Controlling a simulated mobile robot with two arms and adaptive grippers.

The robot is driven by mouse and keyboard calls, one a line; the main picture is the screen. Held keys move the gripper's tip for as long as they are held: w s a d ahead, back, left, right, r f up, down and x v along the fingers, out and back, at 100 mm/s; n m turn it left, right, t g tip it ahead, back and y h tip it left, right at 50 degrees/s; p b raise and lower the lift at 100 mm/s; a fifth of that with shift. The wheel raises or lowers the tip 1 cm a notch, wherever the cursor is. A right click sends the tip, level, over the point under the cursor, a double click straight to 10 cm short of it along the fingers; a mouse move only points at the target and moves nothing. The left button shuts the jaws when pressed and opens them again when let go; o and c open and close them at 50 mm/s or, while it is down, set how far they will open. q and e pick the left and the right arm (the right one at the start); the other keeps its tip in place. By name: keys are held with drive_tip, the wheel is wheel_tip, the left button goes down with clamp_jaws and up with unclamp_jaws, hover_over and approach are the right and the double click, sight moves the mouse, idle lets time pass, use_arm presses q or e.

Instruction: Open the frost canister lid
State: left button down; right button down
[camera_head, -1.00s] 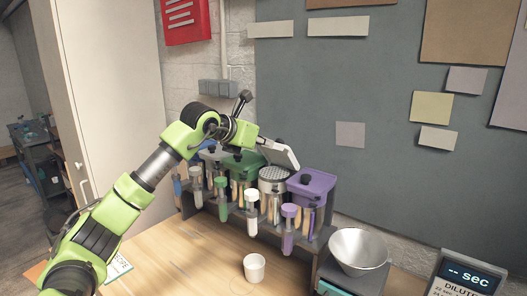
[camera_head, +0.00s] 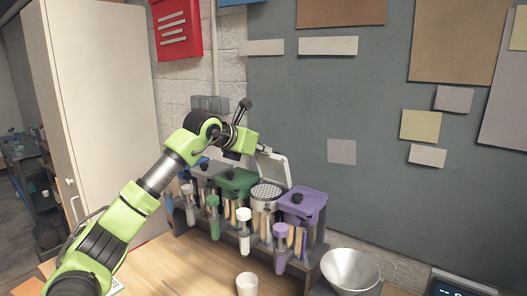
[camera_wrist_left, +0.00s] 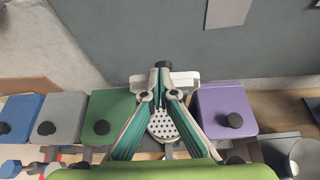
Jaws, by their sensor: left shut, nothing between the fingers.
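The frost canister (camera_head: 265,203) is the white one in the rack, between the green and purple canisters. Its perforated round top shows in the wrist view (camera_wrist_left: 163,125). Its white lid (camera_head: 275,171) stands raised and tilted up behind that top, hinged at the back. In the wrist view the lid (camera_wrist_left: 186,79) shows partly behind my fingers. My left gripper (camera_wrist_left: 161,68) is shut and empty, its tips over the lid's upper edge; I cannot tell whether they touch. In the head view the fingertips are largely hidden by the wrist and lid. My right gripper is out of view.
The green canister (camera_head: 238,183) and purple canister (camera_head: 303,204) flank it closely, both lidded. Several capped tubes, one of them purple-capped (camera_head: 280,240), line the rack's front. A white cup (camera_head: 247,284) and a metal bowl (camera_head: 350,269) stand in front and right. The wall is close behind.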

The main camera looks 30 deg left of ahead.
use_arm(q)
drive_tip(key=v, duration=1.2)
drive_tip(key=shift+a, duration=0.1)
